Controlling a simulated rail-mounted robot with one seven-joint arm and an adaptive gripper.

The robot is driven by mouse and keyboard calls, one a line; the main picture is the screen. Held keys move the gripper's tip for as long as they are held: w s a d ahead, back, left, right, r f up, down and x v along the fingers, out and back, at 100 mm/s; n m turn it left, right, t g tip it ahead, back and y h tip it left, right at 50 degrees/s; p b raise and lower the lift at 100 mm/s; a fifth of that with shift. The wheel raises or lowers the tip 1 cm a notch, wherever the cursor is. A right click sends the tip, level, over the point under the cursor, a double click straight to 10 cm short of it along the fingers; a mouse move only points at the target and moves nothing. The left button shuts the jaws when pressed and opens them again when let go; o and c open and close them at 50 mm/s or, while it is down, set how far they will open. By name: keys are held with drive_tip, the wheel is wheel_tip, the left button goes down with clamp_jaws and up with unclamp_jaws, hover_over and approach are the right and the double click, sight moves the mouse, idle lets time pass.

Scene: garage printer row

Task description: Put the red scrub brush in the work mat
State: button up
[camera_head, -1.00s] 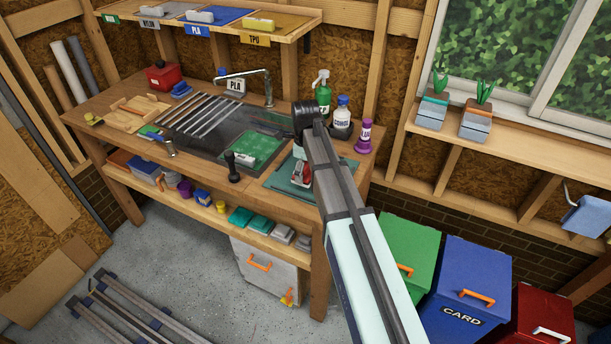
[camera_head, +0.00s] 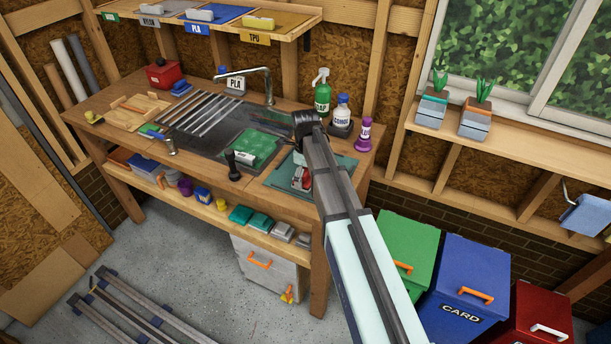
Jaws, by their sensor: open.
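The work mat (camera_head: 277,180) is a flat dark teal sheet on the right end of the bench, partly covered by my arm. A small red thing with pale and grey parts (camera_head: 302,179) shows over the mat beside my forearm; it looks like the red scrub brush, but it is too small and crowded to be sure. My gripper (camera_head: 299,170) is over the mat at this red thing, mostly hidden by my arm. Its jaws are open. I cannot tell whether they touch the red thing or the mat.
Left of the mat are a sink with a green pad (camera_head: 258,146) and a black-handled tool (camera_head: 232,165). A tap (camera_head: 255,73) rises behind the sink.

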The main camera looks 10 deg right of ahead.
sight(306, 170)
drive_tip(key=shift+r, duration=0.1)
wheel_tip(306, 170, up, 12)
drive_tip(key=b, duration=0.3)
drive_tip(key=shift+r, duration=0.1)
